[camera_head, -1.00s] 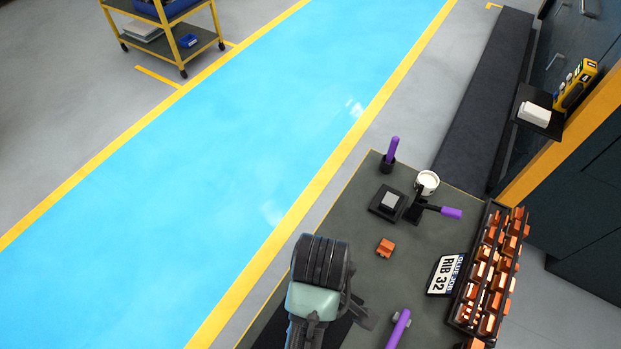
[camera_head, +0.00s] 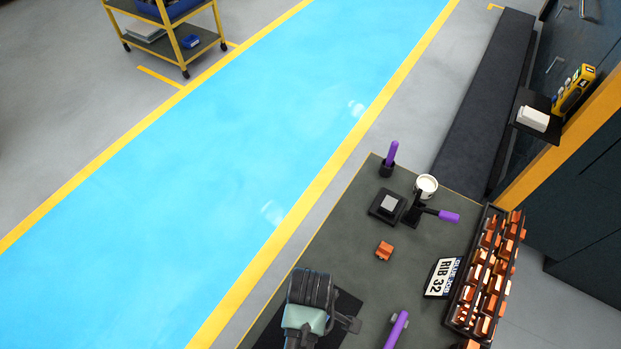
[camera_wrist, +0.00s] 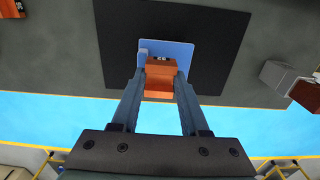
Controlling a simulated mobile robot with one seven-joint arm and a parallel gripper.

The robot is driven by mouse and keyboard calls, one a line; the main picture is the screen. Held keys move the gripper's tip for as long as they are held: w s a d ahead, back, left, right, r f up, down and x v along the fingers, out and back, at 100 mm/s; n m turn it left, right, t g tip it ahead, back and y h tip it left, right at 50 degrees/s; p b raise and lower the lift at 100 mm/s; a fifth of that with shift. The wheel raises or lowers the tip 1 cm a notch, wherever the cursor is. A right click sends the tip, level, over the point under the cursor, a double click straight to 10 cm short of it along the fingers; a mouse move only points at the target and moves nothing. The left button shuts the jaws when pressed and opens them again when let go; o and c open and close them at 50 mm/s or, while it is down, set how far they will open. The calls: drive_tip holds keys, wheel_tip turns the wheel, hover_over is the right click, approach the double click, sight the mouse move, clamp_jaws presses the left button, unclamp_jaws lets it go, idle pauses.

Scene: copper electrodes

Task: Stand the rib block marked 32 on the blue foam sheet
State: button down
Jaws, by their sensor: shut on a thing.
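In the wrist view, an orange rib block (camera_wrist: 160,80) is between the fingertips of my gripper (camera_wrist: 159,76), which is shut on it. A small dark marking shows at its far top edge, too small to read. The blue foam sheet (camera_wrist: 181,55) is directly behind and under the block, on a black mat (camera_wrist: 215,35). I cannot tell whether the block touches the sheet. In the head view, the arm covers the sheet, the held block and most of the black mat (camera_head: 345,303).
A rack of orange blocks (camera_head: 463,312) stands at the right, beside a "RIB 32" sign (camera_head: 439,277). A loose orange block (camera_head: 384,250), a white cup (camera_head: 427,184), a black stand (camera_head: 388,205) and purple-handled tools (camera_head: 397,330) are on the table (camera_head: 345,250).

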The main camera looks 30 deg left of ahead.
drive_tip(key=shift+f, duration=0.6)
drive_tip(key=shift+c, duration=2.1)
unclamp_jaws()
